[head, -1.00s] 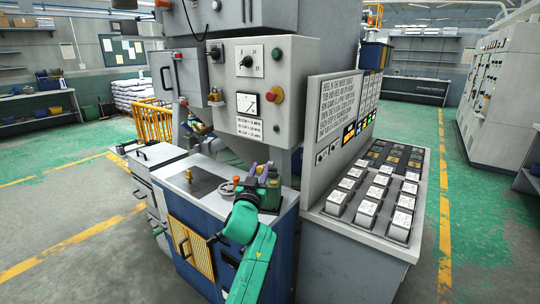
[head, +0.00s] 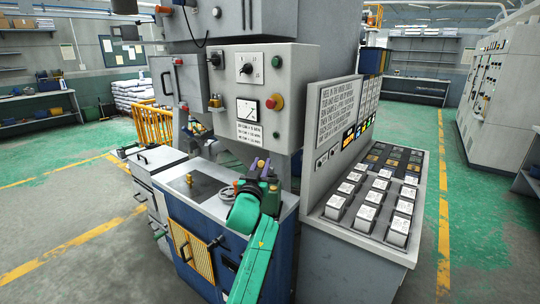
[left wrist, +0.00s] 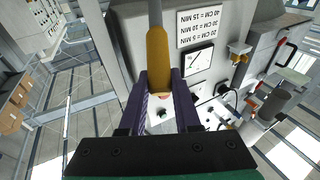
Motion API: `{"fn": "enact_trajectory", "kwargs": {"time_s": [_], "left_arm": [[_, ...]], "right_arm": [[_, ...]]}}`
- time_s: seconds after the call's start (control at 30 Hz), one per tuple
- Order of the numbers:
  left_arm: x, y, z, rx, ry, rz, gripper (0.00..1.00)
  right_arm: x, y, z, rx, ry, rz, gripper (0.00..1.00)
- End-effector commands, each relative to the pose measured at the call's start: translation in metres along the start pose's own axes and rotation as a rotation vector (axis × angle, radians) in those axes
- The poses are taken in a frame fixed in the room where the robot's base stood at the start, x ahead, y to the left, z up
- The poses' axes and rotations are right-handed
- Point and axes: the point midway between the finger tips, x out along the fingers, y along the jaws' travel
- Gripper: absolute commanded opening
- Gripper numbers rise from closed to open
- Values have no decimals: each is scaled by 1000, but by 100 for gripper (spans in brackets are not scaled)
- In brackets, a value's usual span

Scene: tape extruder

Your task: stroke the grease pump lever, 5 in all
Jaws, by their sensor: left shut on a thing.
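The grease pump lever shows in the left wrist view as a yellow-orange grip (left wrist: 158,55) on a grey metal rod. My left gripper (left wrist: 158,82) is shut on this grip, with one purple finger on each side. In the head view my left gripper (head: 261,165) is above the front right of the blue cabinet's top, beside a dark green block (head: 273,188) that appears to be the pump body. My right gripper is not in view.
A grey control panel (head: 285,85) with gauge and red button rises behind. A sloped console (head: 345,243) with several white-topped blocks stands close on the right.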

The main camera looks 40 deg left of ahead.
Motion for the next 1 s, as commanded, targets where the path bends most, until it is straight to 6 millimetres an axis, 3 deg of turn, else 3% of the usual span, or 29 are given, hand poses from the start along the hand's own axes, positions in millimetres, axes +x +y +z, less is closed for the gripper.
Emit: {"fn": "enact_trajectory", "kwargs": {"time_s": [0.37, 0.77, 1.0], "left_arm": [[3, 0, -6, 0, 6, 2, 0], [32, 0, -28, 1, 7, 1, 0], [20, 1, -12, 0, 3, 2, 0]], "right_arm": [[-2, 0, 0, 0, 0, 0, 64], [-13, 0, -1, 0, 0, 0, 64], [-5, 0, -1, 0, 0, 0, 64]]}}
